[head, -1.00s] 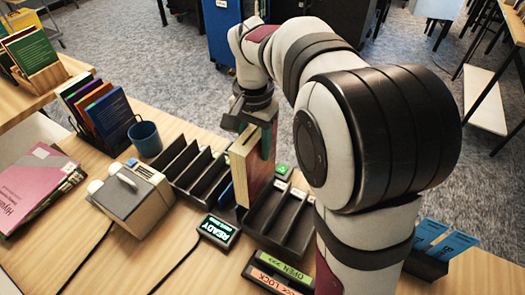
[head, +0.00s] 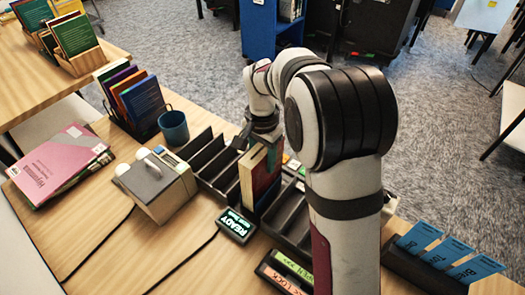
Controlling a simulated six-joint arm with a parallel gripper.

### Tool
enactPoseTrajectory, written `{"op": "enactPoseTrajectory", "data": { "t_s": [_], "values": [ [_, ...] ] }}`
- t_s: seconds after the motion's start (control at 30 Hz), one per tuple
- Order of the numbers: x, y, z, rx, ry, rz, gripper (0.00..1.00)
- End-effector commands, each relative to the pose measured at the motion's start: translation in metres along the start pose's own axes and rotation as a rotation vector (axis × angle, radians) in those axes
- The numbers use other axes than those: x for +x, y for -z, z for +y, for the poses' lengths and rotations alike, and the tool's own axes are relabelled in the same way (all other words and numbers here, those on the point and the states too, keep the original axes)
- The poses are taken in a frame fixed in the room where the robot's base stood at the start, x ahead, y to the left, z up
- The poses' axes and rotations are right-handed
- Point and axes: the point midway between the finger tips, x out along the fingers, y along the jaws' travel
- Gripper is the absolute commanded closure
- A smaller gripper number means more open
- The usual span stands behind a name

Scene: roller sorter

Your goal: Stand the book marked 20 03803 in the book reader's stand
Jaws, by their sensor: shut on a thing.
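A thick book (head: 251,182) with pale page edges and a red cover stands upright in the middle of the table in the head view. My gripper (head: 264,138) is shut on its upper part from above. No number on the book is readable. I cannot clearly make out the reader's stand around its base.
A black slotted rack (head: 207,158) stands left of the book and another black tray (head: 284,222) right of it. A grey-beige device (head: 157,186), a blue mug (head: 173,127) and pink booklets (head: 60,165) lie further left. Blue cards (head: 449,252) stand at right.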

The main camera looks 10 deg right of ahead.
Motion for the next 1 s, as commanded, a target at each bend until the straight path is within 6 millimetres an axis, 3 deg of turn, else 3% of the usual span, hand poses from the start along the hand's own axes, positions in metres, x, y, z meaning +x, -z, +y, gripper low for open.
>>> {"op": "enactPoseTrajectory", "data": {
  "t_s": [0.93, 0.97, 1.0],
  "values": [
    [0.012, 0.000, 0.000, 0.000, 0.001, 0.001, 1.00],
    [0.012, 0.000, 0.000, 0.000, 0.001, 0.001, 0.47],
    [0.012, 0.000, 0.000, 0.000, 0.001, 0.001, 0.40]
  ]
}}
